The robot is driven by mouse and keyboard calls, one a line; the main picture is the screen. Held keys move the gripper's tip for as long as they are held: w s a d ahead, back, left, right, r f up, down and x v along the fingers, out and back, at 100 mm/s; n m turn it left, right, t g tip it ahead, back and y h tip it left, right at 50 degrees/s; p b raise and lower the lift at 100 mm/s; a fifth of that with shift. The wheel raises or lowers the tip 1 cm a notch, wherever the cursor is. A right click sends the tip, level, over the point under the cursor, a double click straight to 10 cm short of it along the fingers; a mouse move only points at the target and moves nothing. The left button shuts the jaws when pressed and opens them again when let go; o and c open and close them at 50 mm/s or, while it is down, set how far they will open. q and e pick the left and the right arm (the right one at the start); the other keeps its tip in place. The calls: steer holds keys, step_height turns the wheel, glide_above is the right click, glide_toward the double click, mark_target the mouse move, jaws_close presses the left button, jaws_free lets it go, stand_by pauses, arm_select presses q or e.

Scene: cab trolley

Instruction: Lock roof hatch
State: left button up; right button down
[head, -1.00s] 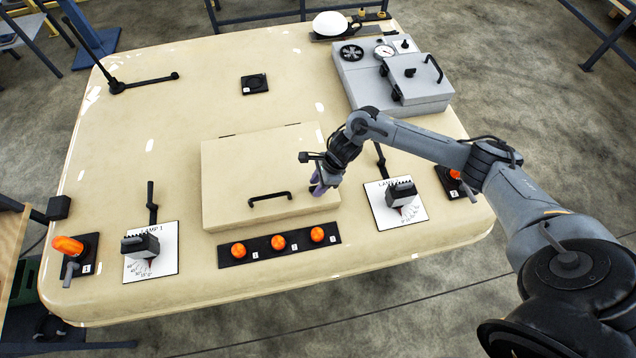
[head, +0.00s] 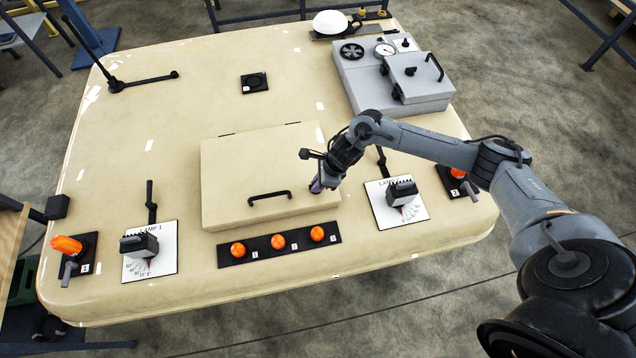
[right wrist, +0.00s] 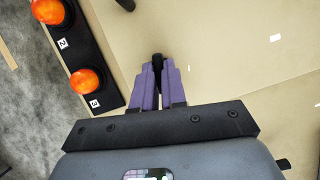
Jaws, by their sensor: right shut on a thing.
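The roof hatch (head: 240,165) is a square beige lid that lies closed on the beige roof, with a black bar handle (head: 269,198) near its front edge. My right gripper (head: 315,186) is at the right edge of the hatch, near its front right corner. In the right wrist view its purple fingers (right wrist: 158,80) are shut on a small black part (right wrist: 157,59), which looks like the hatch latch. Most of that part is hidden between the fingers, so its angle cannot be told. My left gripper is not in view.
A black strip with orange lights (head: 278,243) lies in front of the hatch. Lamp 2 (head: 402,194) stands close to the right of my gripper, and lamp 1 (head: 140,245) stands at the left. A grey box (head: 415,85) sits behind.

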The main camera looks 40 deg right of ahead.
steer(key=m+t, duration=0.1)
steer(key=m, duration=0.1)
steer(key=shift+s+a+m+h, duration=0.1)
steer(key=shift+m+h, duration=0.6)
steer(key=shift+m, duration=0.6)
steer(key=m, duration=0.1)
steer(key=m+h, duration=0.1)
steer(key=m, duration=0.1)
steer(key=shift+a+r+m+t+p, duration=0.2)
steer(key=shift+m+t+p, duration=0.1)
steer(key=shift+t+p, duration=0.1)
steer(key=m+h+p, duration=0.1)
steer(key=m, duration=0.1)
steer(key=shift+a+m+p, duration=0.1)
steer(key=shift+m+p, duration=0.2)
steer(key=shift+m, duration=0.1)
steer(key=shift+m+h+p, duration=0.7)
steer(key=shift+m+p, duration=0.2)
steer(key=shift+m, duration=0.3)
steer(key=shift+m+g+h+p, duration=0.3)
steer(key=shift+m+p, duration=0.45)
steer(key=shift+m, duration=0.25)
steer(key=shift+f+m, duration=0.15)
steer(key=shift+m, duration=0.15)
